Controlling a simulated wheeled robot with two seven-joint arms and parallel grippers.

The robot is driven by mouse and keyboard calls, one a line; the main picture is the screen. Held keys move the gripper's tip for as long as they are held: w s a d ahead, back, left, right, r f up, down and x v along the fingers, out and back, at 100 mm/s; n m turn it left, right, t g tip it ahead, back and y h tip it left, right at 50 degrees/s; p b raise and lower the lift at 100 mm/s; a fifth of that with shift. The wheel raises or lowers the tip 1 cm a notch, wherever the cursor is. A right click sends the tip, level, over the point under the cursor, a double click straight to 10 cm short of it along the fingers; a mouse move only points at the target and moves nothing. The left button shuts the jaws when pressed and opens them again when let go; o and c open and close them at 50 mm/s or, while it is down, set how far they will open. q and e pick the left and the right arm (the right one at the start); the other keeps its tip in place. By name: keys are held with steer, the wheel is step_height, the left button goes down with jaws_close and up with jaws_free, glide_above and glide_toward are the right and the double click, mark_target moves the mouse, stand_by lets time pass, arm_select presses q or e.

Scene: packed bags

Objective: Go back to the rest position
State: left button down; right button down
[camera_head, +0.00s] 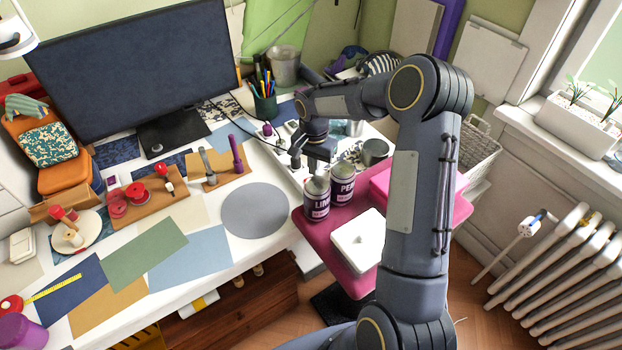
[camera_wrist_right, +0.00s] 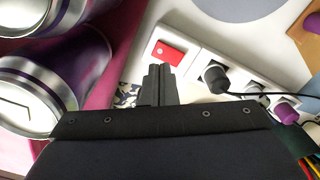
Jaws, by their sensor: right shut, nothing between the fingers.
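My right gripper (camera_head: 296,158) hangs over the back right of the desk, beside a white power strip (camera_head: 283,149). In the right wrist view the gripper's fingers (camera_wrist_right: 160,76) are together with nothing between them. Their tips appear near the strip's red switch (camera_wrist_right: 169,53); whether they touch it I cannot tell. A black plug (camera_wrist_right: 216,79) and a purple plug (camera_wrist_right: 285,111) sit in the strip. My right arm reaches across the right of the head view and hides part of what is behind it. My left gripper is not in view.
Two labelled tins (camera_head: 317,199) (camera_head: 343,186) stand close to the gripper on a pink surface (camera_head: 353,281), by a white box (camera_head: 358,240). A monitor (camera_head: 140,70), a pen cup (camera_head: 264,104) and tools crowd the desk. A grey round mat (camera_head: 254,209) is bare.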

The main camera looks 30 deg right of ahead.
steer(key=shift+r+p, duration=0.3)
steer(key=shift+r, duration=0.5)
steer(key=s+a+r+n, duration=0.1)
steer(key=s+r, duration=0.3)
steer(key=s+a+r+n+t, duration=0.1)
steer(key=s+r, duration=0.3)
steer(key=r, duration=0.1)
steer(key=s+a+r+n+t+y, duration=0.1)
steer(key=s+r+n, duration=0.1)
steer(key=s+r, duration=0.2)
steer(key=shift+a+r, duration=0.35)
steer(key=shift+a, duration=0.05)
steer(key=s+a+n+t+y, duration=0.1)
steer(key=s+a, duration=0.3)
steer(key=s, duration=0.4)
steer(key=s+a+r+n+t+y, duration=0.1)
steer(key=s+a+n+t, duration=0.1)
steer(key=s, duration=0.7)
steer(key=a+n, duration=0.1)
steer(key=n, duration=0.1)
steer(key=shift+a+r+n+t+y, duration=0.15)
steer(key=shift+a+n+t+y, duration=0.15)
steer(key=shift+a+y, duration=0.1)
